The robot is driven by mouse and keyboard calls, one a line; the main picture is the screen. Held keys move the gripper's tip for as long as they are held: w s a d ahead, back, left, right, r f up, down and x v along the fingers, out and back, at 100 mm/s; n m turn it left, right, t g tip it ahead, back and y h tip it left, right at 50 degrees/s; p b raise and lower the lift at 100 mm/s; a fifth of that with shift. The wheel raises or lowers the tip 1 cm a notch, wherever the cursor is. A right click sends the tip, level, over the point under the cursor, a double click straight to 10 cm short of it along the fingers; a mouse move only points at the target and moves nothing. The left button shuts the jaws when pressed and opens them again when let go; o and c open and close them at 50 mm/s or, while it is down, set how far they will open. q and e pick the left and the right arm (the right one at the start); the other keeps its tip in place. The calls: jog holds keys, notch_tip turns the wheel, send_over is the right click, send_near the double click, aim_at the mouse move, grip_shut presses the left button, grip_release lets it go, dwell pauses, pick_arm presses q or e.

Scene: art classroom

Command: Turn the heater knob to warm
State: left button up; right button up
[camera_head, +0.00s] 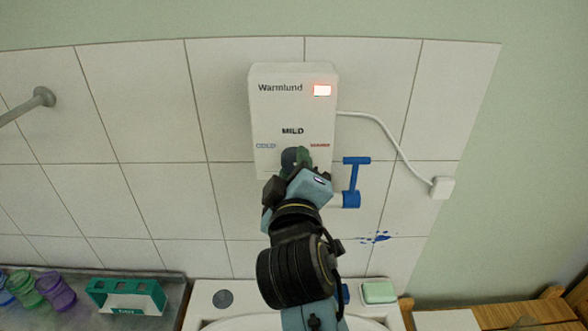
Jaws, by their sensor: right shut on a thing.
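The white heater (264,105) is fixed to the tiled wall, with "Warmlund" at its top and a lit red-white indicator at the upper right. Its front reads "MILD" above the knob, a blue label at the left that looks like "COLD", and a small red label at the right. The dark knob (289,157) is low on the front, mostly covered by my right gripper (297,167), which is shut on it. I cannot tell where the knob points. My left gripper is out of view.
A blue-handled tap (354,180) stands close to the right of my gripper. A white cable (385,132) runs to a wall socket (442,187). Below are a sink edge (205,297), green soap (379,292), a green box (126,297) and coloured jars (56,291).

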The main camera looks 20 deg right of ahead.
dwell(0.3)
jog(key=o, duration=1)
